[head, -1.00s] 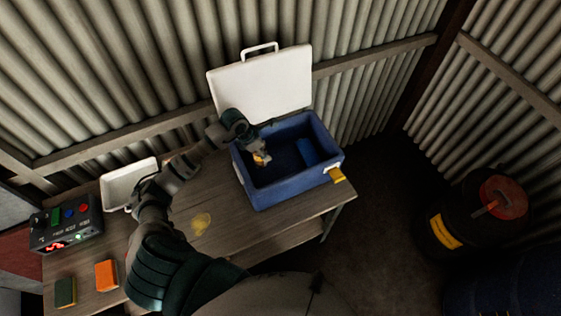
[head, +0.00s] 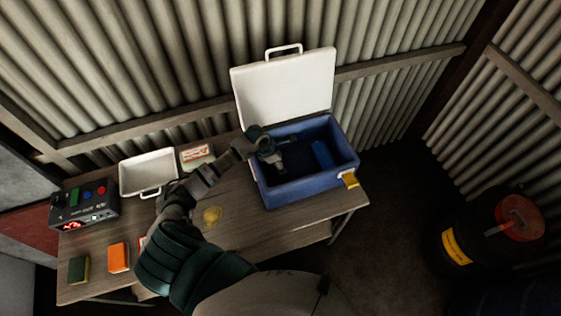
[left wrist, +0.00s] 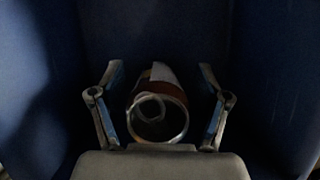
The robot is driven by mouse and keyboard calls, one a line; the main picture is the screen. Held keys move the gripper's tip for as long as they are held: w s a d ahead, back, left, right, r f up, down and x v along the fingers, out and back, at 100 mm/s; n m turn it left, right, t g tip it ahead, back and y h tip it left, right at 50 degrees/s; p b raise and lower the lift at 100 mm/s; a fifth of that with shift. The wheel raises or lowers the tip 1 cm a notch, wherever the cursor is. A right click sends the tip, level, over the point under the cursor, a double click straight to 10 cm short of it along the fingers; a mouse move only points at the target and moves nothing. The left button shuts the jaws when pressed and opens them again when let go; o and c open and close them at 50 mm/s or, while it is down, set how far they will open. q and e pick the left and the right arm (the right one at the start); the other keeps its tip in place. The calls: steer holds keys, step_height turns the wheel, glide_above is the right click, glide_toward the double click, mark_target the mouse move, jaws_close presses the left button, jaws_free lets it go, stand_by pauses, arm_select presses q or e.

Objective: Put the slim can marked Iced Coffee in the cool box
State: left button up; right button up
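The cool box (head: 305,187) is blue and stands open on the bench, its white lid (head: 285,88) raised at the back. My left gripper (head: 276,163) reaches into its left part. In the left wrist view the two fingers (left wrist: 160,102) are spread, with a gap on each side of a can (left wrist: 158,118). I see the can's metal end with its rim and ring, and a brown and white side beyond. Dark blue surfaces surround it. Its marking cannot be read, and I cannot make out the can in the head view. My right gripper is out of view.
A blue block (head: 322,153) lies inside the box at the right. A white tray (head: 148,172), a small pale carton (head: 197,155), a control box (head: 84,205), an orange item (head: 118,257) and a green sponge-like block (head: 79,269) are on the bench. A dark drum (head: 470,245) stands right.

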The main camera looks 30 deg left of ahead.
arm_select(q)
steer(key=shift+a, duration=0.1)
steer(key=b+v, duration=0.1)
steer(key=v, duration=1.1)
stand_by(0.4)
